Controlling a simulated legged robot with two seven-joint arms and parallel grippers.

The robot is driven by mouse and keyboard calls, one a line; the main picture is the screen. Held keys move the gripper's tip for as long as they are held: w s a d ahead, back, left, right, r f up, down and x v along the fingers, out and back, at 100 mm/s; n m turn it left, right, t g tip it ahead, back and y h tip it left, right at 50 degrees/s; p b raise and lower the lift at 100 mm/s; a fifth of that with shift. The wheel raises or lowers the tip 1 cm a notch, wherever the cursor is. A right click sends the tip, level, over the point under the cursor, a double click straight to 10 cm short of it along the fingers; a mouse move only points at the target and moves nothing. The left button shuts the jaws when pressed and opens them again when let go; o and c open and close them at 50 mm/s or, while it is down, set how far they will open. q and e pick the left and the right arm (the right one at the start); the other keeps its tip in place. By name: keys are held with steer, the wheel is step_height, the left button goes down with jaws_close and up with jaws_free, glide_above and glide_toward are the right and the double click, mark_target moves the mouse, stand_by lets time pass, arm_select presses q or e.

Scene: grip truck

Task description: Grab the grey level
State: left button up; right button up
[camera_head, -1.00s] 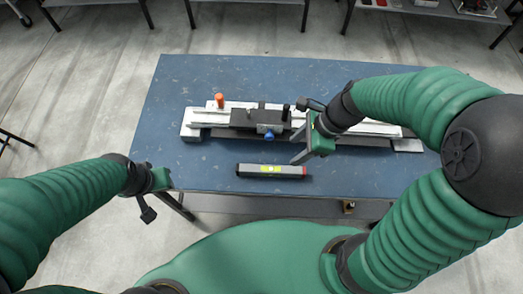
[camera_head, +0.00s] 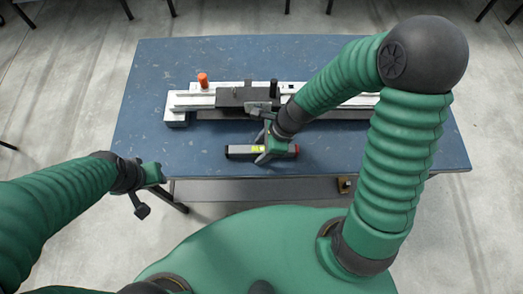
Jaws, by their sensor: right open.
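The grey level (camera_head: 240,152) lies flat on the blue table near its front edge. It has a yellow-green vial in the middle and a red end on the right. My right gripper (camera_head: 264,156) is open at the level, over its middle and right part, and hides some of it. I cannot tell whether the fingers touch it. My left gripper (camera_head: 155,177) is off the table's front left corner, away from the level, and I cannot tell whether it is open or shut.
A long silver rail device (camera_head: 185,103) with a black carriage (camera_head: 235,97) and an orange knob (camera_head: 203,80) lies behind the level. The blue table (camera_head: 150,70) is clear on its left and right sides. Grey floor surrounds it.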

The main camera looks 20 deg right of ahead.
steer(key=shift+s+r, duration=0.1)
jaws_close()
stand_by(0.4)
